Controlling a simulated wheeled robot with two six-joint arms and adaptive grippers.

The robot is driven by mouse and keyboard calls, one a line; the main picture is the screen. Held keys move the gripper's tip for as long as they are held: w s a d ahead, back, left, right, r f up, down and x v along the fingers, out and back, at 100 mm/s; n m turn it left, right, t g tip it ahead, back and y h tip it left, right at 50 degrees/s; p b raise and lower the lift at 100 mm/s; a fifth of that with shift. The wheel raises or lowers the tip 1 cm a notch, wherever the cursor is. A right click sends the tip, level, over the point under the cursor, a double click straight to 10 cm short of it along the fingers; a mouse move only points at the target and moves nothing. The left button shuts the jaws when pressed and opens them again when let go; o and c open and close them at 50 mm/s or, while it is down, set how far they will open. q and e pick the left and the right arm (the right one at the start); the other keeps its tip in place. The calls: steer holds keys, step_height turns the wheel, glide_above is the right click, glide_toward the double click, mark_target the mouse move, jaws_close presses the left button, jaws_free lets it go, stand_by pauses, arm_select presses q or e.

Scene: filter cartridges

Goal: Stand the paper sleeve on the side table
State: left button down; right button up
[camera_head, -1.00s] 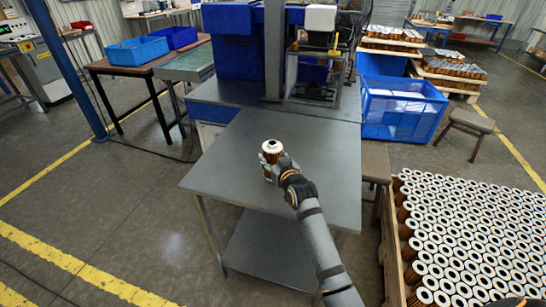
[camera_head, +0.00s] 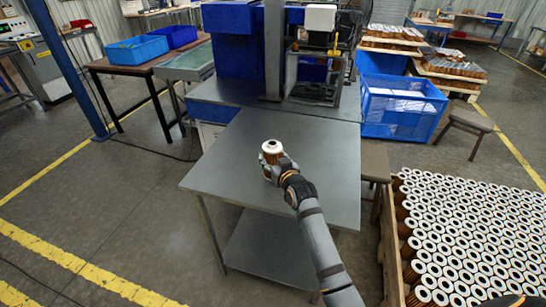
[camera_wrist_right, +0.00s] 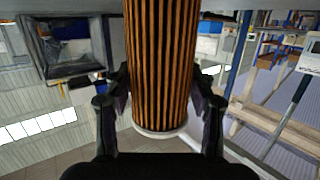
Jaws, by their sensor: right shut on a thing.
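The paper sleeve (camera_head: 270,170) is an upright brown pleated cylinder with a white ring-shaped cap, over the middle of the grey side table (camera_head: 235,180). In the right wrist view the sleeve (camera_wrist_right: 162,65) fills the middle, its white rim toward the bottom of the picture and its other end cut off by the top edge. My right gripper (camera_head: 277,170) is shut on its side, with one finger on each side of it in the wrist view. The sleeve's foot is hidden enough that I cannot tell whether it touches the table. My left gripper is not in view.
A wooden crate (camera_head: 391,245) packed with similar sleeves stands at the right. A blue machine (camera_head: 235,45) stands behind the table, with a blue bin (camera_head: 400,115) to its right. The tabletop around the sleeve is clear.

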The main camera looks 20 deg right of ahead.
steer(key=shift+f, duration=0.55)
stand_by(0.7)
steer(key=o, duration=1.3)
steer(key=s, duration=0.4)
steer(key=s+r, duration=0.1)
steer(key=s, duration=0.2)
steer(key=s+r, duration=0.1)
steer(key=s, duration=0.3)
steer(key=shift+s+d+r, duration=0.2)
steer(key=shift+s+d, duration=0.1)
steer(key=shift+s, duration=0.05)
